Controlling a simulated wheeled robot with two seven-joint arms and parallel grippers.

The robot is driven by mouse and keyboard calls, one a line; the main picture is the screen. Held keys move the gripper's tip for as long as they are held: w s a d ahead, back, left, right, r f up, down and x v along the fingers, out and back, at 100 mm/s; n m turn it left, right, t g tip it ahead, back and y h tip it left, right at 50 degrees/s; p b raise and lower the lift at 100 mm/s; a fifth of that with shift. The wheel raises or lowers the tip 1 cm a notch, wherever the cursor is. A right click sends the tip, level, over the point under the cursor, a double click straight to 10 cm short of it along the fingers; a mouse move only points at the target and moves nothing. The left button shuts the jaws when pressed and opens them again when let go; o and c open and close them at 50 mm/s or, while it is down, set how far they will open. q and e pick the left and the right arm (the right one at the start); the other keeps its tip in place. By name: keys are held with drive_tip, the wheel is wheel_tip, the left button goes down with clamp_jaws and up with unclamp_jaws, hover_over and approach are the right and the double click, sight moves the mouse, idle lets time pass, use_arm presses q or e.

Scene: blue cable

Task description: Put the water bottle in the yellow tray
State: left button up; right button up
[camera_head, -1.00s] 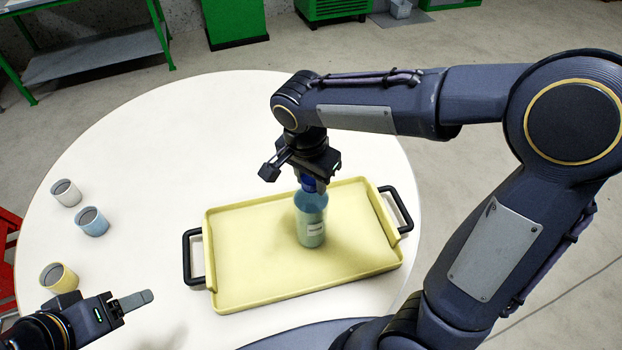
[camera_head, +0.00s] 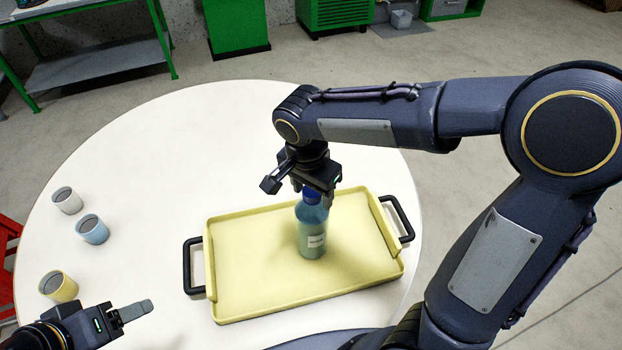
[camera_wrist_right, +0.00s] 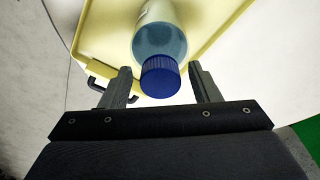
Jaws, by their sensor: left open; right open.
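The water bottle (camera_head: 311,232), blue with a dark blue cap, stands upright in the yellow tray (camera_head: 250,290) on the table. In the right wrist view the bottle's cap (camera_wrist_right: 160,76) lies between the two spread fingers, with a gap on each side. My right gripper (camera_head: 314,194) is open around the cap at the bottle's top; it also shows in the right wrist view (camera_wrist_right: 160,88). My left gripper (camera_head: 148,308) is near the table's front left, apart from the tray. Its fingers look overlapped from this angle and hold nothing.
A white cup (camera_head: 67,201), a blue cup (camera_head: 92,229) and a yellow cup (camera_head: 58,286) stand on the left of the round white table (camera_head: 150,160). The tray has black handles (camera_head: 193,266) at both ends. The table behind the tray is clear.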

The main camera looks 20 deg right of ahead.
wheel_tip(320, 180, up, 12)
drive_tip(key=a, duration=0.1)
drive_tip(key=s+d+f+n+t+y, duration=0.2)
drive_tip(key=s+d+f+n, duration=0.1)
drive_tip(key=s, duration=0.5)
drive_tip(key=s+d+f+n+t+y, duration=0.2)
drive_tip(key=s+d+f+n+y, duration=0.1)
drive_tip(key=s, duration=0.5)
wheel_tip(320, 180, down, 2)
drive_tip(key=d+n, duration=0.1)
drive_tip(key=n, duration=0.2)
drive_tip(key=shift+t, duration=0.4)
drive_tip(key=shift+f, duration=0.1)
drive_tip(key=shift+c, duration=0.5)
idle(1.7)
